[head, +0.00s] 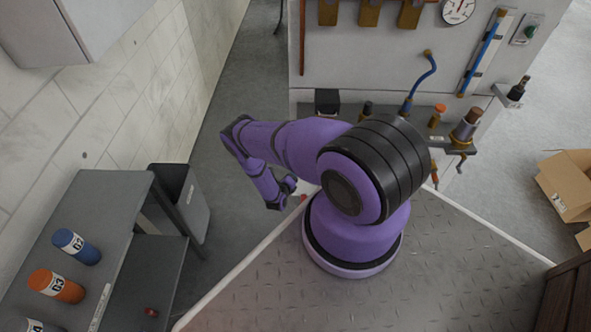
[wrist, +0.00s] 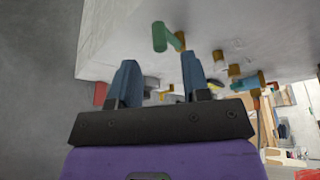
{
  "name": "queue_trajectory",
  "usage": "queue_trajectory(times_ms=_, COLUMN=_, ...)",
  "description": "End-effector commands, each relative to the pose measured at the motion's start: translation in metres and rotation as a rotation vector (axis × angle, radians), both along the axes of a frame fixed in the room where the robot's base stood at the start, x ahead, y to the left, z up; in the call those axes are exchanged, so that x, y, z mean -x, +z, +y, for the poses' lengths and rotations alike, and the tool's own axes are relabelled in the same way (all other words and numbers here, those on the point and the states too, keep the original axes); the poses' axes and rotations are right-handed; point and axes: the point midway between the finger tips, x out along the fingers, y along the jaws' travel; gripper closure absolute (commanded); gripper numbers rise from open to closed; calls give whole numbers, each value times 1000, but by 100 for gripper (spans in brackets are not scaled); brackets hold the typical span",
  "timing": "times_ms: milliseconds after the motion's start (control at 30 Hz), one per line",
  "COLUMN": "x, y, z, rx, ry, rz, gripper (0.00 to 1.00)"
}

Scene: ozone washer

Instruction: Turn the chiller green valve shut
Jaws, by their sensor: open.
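A green valve handle (wrist: 166,37), a short rounded bar with a stub, sticks out from the pale machine wall in the wrist view. It lies ahead of and between the lines of my two blue fingers. My gripper (wrist: 160,76) is open and empty, with a clear gap between its fingertips and the handle; nothing touches it. In the head view my purple arm reaches left of its base and bends back, with its end low beside the machine. I cannot make out the green handle in the head view.
The machine's grey panel (head: 347,60) carries a gauge (head: 458,9) and blue pipes. A shelf with bottles (head: 70,243) and a dark bin (head: 183,200) stand at left. Cardboard boxes (head: 570,180) lie at right. The floor strip (head: 225,120) between wall and machine is clear.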

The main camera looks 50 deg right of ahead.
Motion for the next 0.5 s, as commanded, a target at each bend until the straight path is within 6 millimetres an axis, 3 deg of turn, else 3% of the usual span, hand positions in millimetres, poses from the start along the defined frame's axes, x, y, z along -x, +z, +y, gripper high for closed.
queue_trajectory(times_ms=200, x=-11, y=-8, z=-31, rx=-1, ry=-3, rz=-1, gripper=57)
queue_trajectory(times_ms=500, x=-19, y=-12, z=-49, rx=-1, ry=-2, rz=0, gripper=57)
